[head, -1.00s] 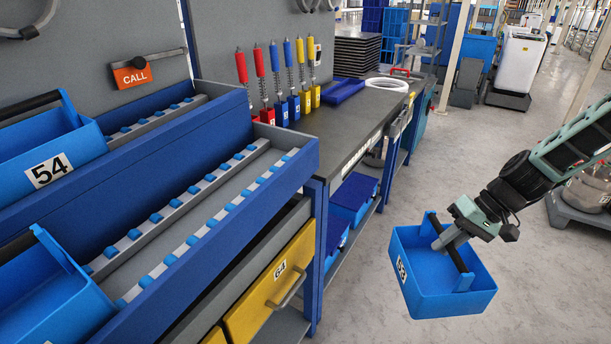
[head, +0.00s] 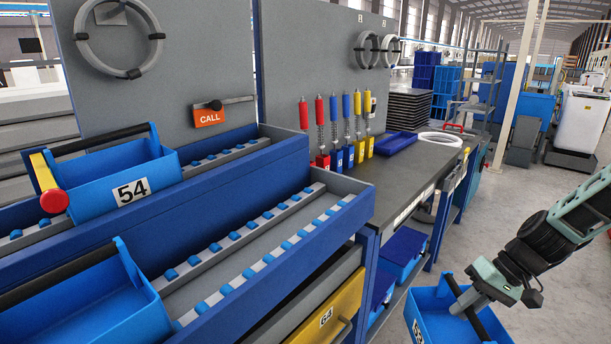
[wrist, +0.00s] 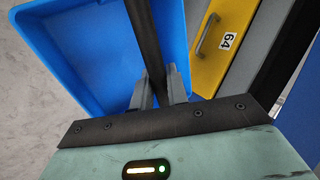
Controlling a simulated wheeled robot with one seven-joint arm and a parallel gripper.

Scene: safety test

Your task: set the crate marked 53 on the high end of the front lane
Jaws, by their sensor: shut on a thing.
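My gripper (head: 462,302) is at the lower right of the head view, shut on the black handle bar of a blue crate (head: 440,300). The crate hangs over the floor, right of the bench, its lower part cut off by the frame. Its white label shows only partly at the bottom edge. In the wrist view the fingers (wrist: 160,88) close around the handle, and the crate (wrist: 85,50) looks empty. The front lane (head: 245,262), a grey channel with two rows of blue rollers, is bare toward its right end. A blue crate (head: 90,305) stands at its left end.
A crate marked 54 (head: 115,190) stands in the rear lane, with a red button (head: 54,201) on yellow beside it. Blue side walls edge the lanes. A yellow drawer marked 64 (head: 330,312) is below. Coloured hanging tools (head: 340,130) stand behind the lane's right end.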

